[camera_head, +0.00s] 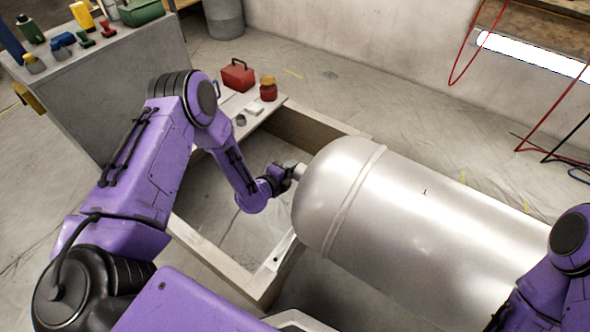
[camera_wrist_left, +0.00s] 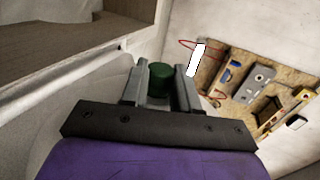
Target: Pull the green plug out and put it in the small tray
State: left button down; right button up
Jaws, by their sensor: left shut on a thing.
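My left gripper (camera_head: 291,171) is at the left end of the big silver tank (camera_head: 420,215), beside a short pale stub there. In the left wrist view the green plug (camera_wrist_left: 160,79) is a dark green cylinder between the two grey fingers of the left gripper (camera_wrist_left: 160,90), which is shut on it. In the head view the plug is hidden by the gripper, and I cannot tell whether it is still seated. I cannot make out the small tray for certain. Only a link of my right arm shows at the lower right; its gripper is out of view.
A red toolbox (camera_head: 238,75), a red jar with an orange lid (camera_head: 268,90), a small white block (camera_head: 254,109) and a grey ring (camera_head: 241,119) stand on a ledge behind the gripper. A grey cabinet (camera_head: 120,85) holds bottles and tools. A wooden frame (camera_head: 215,258) surrounds the sheeted floor below.

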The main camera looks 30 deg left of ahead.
pick_arm(q)
jog(key=shift+w+a, duration=0.2)
jog(key=shift+a, duration=1.05)
jog(key=shift+w+a, duration=0.15)
jog(key=shift+a, duration=1.05)
jog(key=shift+w+a, duration=0.15)
jog(key=shift+a, duration=0.85)
jog(key=shift+w+a, duration=0.15)
jog(key=shift+a, duration=0.85)
